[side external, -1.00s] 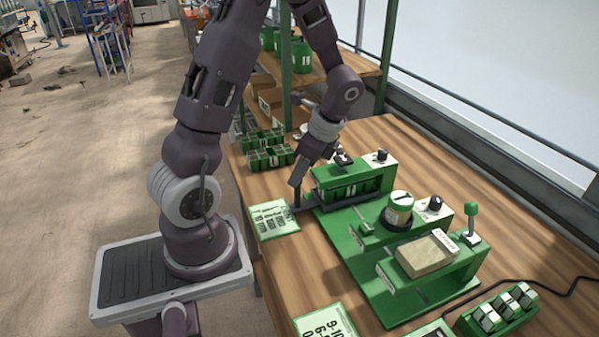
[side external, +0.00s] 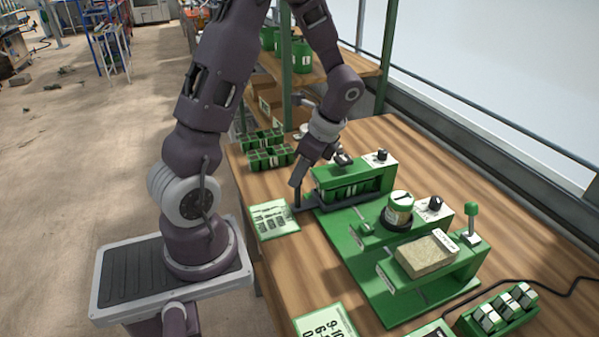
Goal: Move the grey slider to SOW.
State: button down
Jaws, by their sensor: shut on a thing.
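The green tray seeder (side external: 405,290) stands on the wooden bench. A dark grey bar, which looks like the slider (side external: 340,204), runs along the front of its green rear box (side external: 335,180). A short upright post stands at the bar's left end. My gripper (side external: 297,184) reaches down from the upper right, tilted, with its fingertips at the top of this post. It is shut on the post; the exact contact is small and partly hidden by the fingers. I cannot read any SOW mark from this view.
A printed card (side external: 273,218) lies just left of the post. A round green-and-white pot (side external: 400,204), a tan block (side external: 428,254) and a green-knobbed lever (side external: 471,212) are on the seeder. Green cell trays (side external: 268,158) stand behind.

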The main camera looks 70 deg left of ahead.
jog(key=d, duration=2)
jog(key=shift+w, duration=0.1)
jog(key=c, duration=1.3)
grip_release()
jog(key=shift+a, duration=0.1)
jog(key=shift+o, duration=0.2)
jog(key=v, duration=0.7)
jog(key=shift+r, duration=0.1)
